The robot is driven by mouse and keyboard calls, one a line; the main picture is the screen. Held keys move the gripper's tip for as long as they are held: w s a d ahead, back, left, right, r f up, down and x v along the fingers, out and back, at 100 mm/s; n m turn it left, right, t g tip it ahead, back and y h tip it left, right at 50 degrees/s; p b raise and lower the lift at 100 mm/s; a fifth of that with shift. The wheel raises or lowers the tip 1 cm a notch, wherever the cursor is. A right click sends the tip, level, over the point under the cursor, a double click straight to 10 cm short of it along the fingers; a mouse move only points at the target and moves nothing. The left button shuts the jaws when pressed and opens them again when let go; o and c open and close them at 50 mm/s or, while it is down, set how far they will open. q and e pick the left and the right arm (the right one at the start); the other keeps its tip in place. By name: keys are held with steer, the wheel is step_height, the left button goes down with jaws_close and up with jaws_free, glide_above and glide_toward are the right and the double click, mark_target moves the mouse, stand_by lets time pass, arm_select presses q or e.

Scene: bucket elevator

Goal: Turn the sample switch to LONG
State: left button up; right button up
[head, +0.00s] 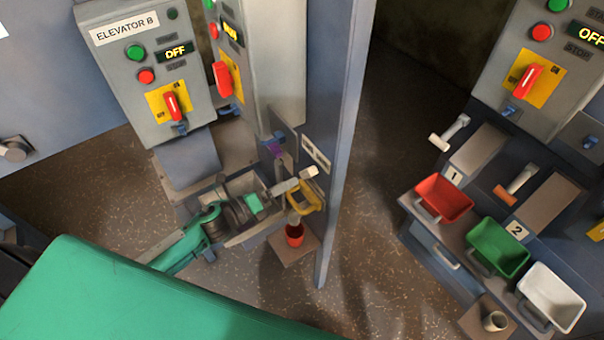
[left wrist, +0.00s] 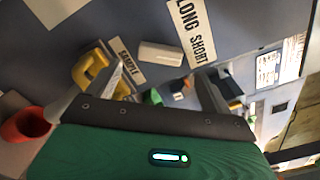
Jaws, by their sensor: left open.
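The sample switch has a white bar handle (left wrist: 161,53), which also shows in the head view (head: 292,184). The handle sits on a blue-grey panel between the SAMPLE label (left wrist: 127,62) and the LONG / SHORT label (left wrist: 192,30). In the left wrist view the handle lies roughly crosswise. My left gripper (left wrist: 163,75) is open, with the handle just past its fingertips and between their lines; I cannot tell if they touch. In the head view the left gripper (head: 273,192) reaches the switch from the left and partly hides its surroundings. My right gripper is not in view.
A yellow handle (head: 307,198) and a red cup (head: 294,236) are close below the switch. A blue post (head: 342,130) stands to the right. The ELEVATOR B box (head: 150,75) is up left. Red, green (head: 498,247) and white bins stand at the right.

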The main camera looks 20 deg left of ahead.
mark_target(304, 175)
arm_select(q)
steer(key=shift+x, duration=3.1)
steer(key=c, duration=1)
